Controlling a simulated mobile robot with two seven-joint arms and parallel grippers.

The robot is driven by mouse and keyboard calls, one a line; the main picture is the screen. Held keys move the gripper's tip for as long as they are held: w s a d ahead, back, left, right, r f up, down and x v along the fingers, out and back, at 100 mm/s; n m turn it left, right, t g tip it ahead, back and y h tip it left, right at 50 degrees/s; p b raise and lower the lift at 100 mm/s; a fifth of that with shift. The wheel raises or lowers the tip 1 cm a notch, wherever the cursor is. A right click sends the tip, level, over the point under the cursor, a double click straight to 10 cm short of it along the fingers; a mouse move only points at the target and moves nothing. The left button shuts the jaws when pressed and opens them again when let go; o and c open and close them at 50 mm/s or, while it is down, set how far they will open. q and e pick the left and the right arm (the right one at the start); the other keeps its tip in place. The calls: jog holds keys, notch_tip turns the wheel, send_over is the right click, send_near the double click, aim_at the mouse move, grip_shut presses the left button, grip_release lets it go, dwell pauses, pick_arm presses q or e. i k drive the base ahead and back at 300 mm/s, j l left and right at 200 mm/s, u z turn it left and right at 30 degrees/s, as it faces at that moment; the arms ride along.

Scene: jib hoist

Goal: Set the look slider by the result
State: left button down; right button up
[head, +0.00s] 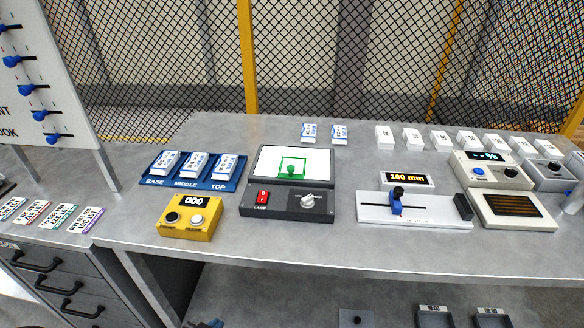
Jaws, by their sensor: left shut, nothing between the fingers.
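A white board (50,75) stands at the left, cut off by the picture's edge. It carries several sliders with blue knobs. The lowest row's label ends in "OOK", and its blue knob (53,139) sits on a short dark slot near the board's lower right. The start of that label is out of view. My left gripper (205,323) barely shows at the bottom edge, in front of and below the bench top, shut and far from the board. My right gripper is not in view.
The bench holds a blue tray (147,184) of white blocks, a yellow counter (186,230) reading 000, a lamp box (320,205) with a green figure on its screen, and a slide gauge (430,216) with a 180 mm display (406,178). Cards (58,217) lie below the board.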

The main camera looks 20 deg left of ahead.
aim_at(51, 140)
jog(key=u, duration=2.05)
